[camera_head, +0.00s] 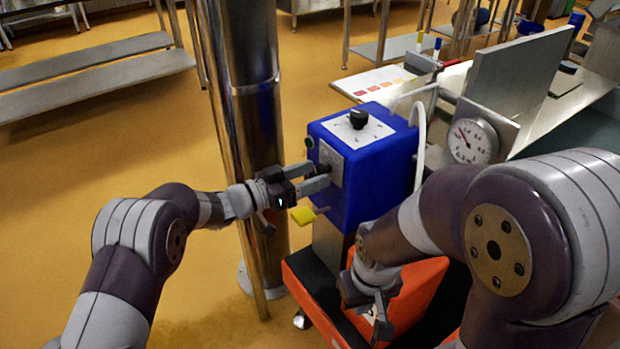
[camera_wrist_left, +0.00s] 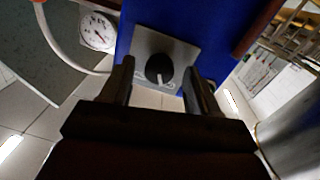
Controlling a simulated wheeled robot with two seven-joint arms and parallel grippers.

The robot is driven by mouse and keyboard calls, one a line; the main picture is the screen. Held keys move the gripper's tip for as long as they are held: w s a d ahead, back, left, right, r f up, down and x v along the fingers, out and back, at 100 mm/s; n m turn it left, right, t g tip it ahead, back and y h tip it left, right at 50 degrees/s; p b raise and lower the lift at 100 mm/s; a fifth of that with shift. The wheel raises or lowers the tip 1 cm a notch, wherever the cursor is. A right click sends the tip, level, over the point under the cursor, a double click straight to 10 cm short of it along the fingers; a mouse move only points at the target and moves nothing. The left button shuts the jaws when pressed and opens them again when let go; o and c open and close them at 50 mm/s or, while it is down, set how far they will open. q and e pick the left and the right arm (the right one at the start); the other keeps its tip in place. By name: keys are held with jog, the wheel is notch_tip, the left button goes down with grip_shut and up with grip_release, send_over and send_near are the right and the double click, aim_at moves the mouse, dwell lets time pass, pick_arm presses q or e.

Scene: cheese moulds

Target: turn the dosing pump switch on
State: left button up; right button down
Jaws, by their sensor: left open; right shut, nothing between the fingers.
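The blue dosing pump (camera_head: 375,180) stands upright, with a black dial (camera_head: 358,119) on its white top plate. Its left side carries a grey plate (camera_head: 333,158) with the black rotary switch, largely hidden by my fingers in the head view. In the left wrist view the switch (camera_wrist_left: 159,68) is a round knob with a white pointer mark, facing me. My left gripper (camera_head: 324,176) is open, its fingers on either side of the switch; contact cannot be told. My right gripper (camera_head: 379,318) is shut and empty, low in front of the orange box.
An orange box (camera_head: 425,285) is below the pump. A steel column (camera_head: 250,110) rises close behind my left wrist. A white hose (camera_head: 419,145) and a gauge (camera_head: 472,141) are right of the pump.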

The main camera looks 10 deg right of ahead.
pick_arm(q)
jog(key=shift+d, duration=0.1)
jog(key=c, duration=1)
jog(key=shift+c, duration=0.2)
jog(key=shift+m, duration=1.4)
jog(key=m, duration=0.2)
jog(key=shift+m, duration=0.3)
jog(key=m+b, duration=0.1)
jog(key=m, duration=0.2)
jog(key=shift+y, duration=0.4)
jog(key=shift+m+b, duration=0.9)
jog(key=shift+m, duration=0.6)
